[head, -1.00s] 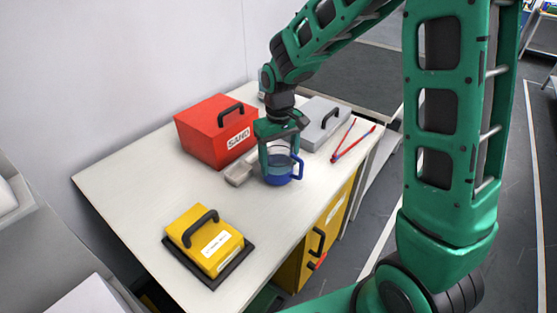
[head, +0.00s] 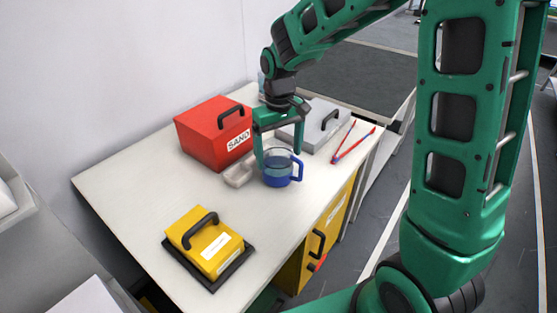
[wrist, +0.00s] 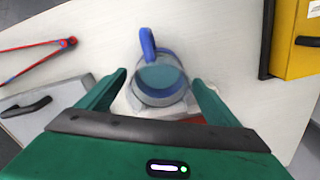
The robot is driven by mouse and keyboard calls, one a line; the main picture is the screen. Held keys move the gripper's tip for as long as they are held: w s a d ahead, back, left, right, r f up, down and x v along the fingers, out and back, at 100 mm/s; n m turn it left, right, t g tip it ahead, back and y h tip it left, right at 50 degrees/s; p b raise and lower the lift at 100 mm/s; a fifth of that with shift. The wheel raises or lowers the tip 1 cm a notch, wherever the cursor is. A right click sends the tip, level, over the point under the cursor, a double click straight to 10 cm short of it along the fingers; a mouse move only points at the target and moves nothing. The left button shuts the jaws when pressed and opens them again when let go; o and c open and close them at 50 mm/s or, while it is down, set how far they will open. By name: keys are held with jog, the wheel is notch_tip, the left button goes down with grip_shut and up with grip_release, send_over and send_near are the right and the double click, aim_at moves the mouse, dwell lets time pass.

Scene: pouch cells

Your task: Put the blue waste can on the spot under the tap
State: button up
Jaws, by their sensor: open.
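The blue waste can (head: 278,176) is a clear, blue-tinted cup with a blue handle and base. It stands upright on the white table and shows in the wrist view (wrist: 160,82) with blue contents. My gripper (head: 279,160) is open, its fingers apart and just above the can's rim, one toward either side. In the wrist view my gripper (wrist: 160,78) frames the can with visible gaps. A small pale block (head: 238,174) sits close beside the can on its left. I cannot make out a tap or a marked spot under it.
A red box labelled SAND (head: 205,138) stands behind left, and a grey lidded box (head: 322,132) behind right. Red and blue tongs (head: 350,145) lie at the right edge. A yellow handled box (head: 205,243) sits at the front. The left part of the table (head: 125,180) is clear.

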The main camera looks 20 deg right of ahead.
notch_tip(320, 180, up, 8)
jog(key=shift+r, duration=0.2)
